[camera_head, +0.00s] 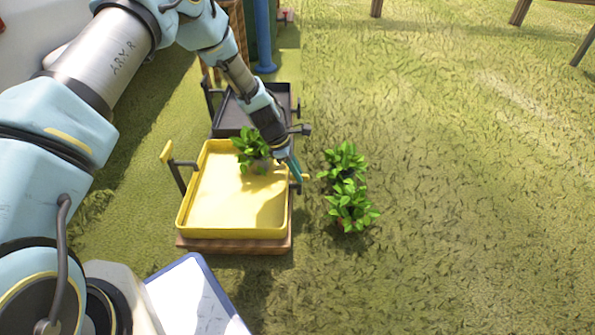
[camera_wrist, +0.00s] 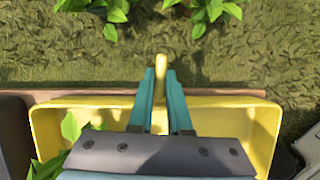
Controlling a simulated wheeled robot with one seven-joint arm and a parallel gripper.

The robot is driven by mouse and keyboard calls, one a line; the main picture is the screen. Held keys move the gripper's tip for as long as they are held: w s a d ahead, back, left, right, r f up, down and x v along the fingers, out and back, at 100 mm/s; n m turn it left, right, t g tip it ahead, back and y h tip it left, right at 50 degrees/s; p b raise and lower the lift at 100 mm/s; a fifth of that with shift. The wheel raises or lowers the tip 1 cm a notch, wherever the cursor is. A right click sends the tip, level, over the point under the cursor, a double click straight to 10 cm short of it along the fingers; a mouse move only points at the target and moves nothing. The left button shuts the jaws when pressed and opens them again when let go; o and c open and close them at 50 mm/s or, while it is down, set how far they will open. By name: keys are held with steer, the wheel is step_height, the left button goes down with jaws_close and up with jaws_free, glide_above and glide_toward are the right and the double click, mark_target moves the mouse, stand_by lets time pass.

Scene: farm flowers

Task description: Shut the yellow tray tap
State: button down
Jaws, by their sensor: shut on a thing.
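The yellow tray (camera_head: 215,215) stands on a wooden base, with one potted green plant (camera_head: 250,145) inside near its back. A small yellow tap handle (camera_wrist: 160,68) sticks out past the tray's rim in the wrist view. In the head view its yellow end (camera_head: 305,176) shows at the tray's right side. My gripper (camera_head: 294,168) reaches over that right rim, its teal fingers pointing down. In the wrist view my gripper's fingertips (camera_wrist: 160,72) are on either side of the handle, shut on it. The handle's lower part is hidden.
A dark tray (camera_head: 235,115) stands behind the yellow one. A yellow-topped dark post (camera_head: 167,152) rises at the yellow tray's left. Two leafy plants (camera_head: 350,205) stand on the grass close to the right of my gripper. Open grass lies farther right.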

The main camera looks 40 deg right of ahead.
steer(key=m+y+p, duration=0.1)
steer(key=m+p, duration=0.1)
steer(key=m, duration=0.1)
steer(key=shift+r+g, duration=0.1)
steer(key=shift+g, duration=0.2)
steer(key=m+y, duration=0.1)
steer(key=m, duration=0.3)
steer(key=shift+w+d+m+g+y, duration=0.1)
steer(key=shift+d+m+g+y, duration=0.1)
steer(key=shift+m+g+y, duration=0.15)
steer(key=m+y, duration=0.2)
steer(key=m, duration=0.2)
steer(key=shift+d+m, duration=0.1)
steer(key=shift+m, duration=0.15)
steer(key=m, duration=0.2)
steer(key=m+t+y+b, duration=0.1)
steer(key=m, duration=0.1)
steer(key=shift+d+m+y, duration=0.1)
steer(key=shift+m+y, duration=0.15)
steer(key=shift+m, duration=0.05)
steer(key=c, duration=0.9)
jaws_free()
steer(key=shift+o, duration=0.2)
